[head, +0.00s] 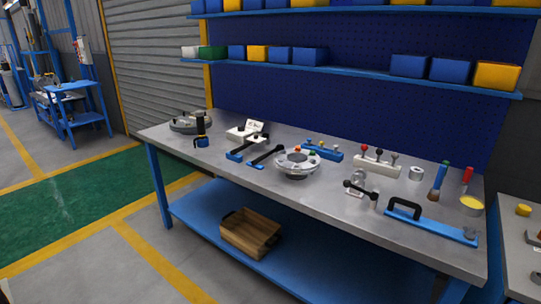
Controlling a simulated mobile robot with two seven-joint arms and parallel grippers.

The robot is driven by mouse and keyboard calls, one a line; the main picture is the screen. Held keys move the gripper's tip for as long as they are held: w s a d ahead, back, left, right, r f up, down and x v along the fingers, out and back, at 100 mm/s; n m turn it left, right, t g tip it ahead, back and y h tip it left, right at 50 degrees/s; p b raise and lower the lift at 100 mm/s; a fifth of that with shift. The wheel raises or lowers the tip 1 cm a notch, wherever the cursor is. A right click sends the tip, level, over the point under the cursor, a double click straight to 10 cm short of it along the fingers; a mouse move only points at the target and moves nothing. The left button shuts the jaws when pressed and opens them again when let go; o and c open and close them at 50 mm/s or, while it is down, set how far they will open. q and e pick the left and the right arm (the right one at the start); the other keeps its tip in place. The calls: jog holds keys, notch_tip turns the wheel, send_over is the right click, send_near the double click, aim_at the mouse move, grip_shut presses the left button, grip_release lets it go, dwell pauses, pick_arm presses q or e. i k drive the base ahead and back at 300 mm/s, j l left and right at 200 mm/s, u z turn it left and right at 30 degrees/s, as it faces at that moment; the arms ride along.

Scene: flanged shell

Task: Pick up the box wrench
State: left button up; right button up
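A steel-topped workbench (225,168) with blue legs holds the tools. Two dark long-handled tools, one on the left (248,147) and one on the right (266,156), lie side by side near its middle, each with a blue part at its near end. They may be wrenches, but they are too small to tell which, if either, is the box wrench. A round grey flanged shell (297,161) with small coloured spots on top stands just to their right. Neither of my grippers is in view.
Right of the shell are a dark ball-ended tool (360,191), a lever block (377,167) and a long blue tool with a black handle (432,222). A wooden crate (250,232) sits on the lower shelf. The floor in front is clear.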

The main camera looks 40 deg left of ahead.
aim_at(278, 148)
jog(key=u, duration=1.7)
jog(key=i+l+u, duration=0.1)
jog(key=i, duration=0.45)
jog(key=i+l+u, duration=0.1)
jog(key=i+l, duration=0.15)
jog(key=i, duration=0.25)
jog(key=i+l+u, duration=0.1)
jog(key=i+l, duration=0.15)
jog(key=i, duration=0.25)
jog(key=z, duration=0.5)
jog(key=i+j+z, duration=0.15)
jog(key=j+z, duration=0.2)
jog(key=i+j+z, duration=0.15)
jog(key=j+z, duration=0.25)
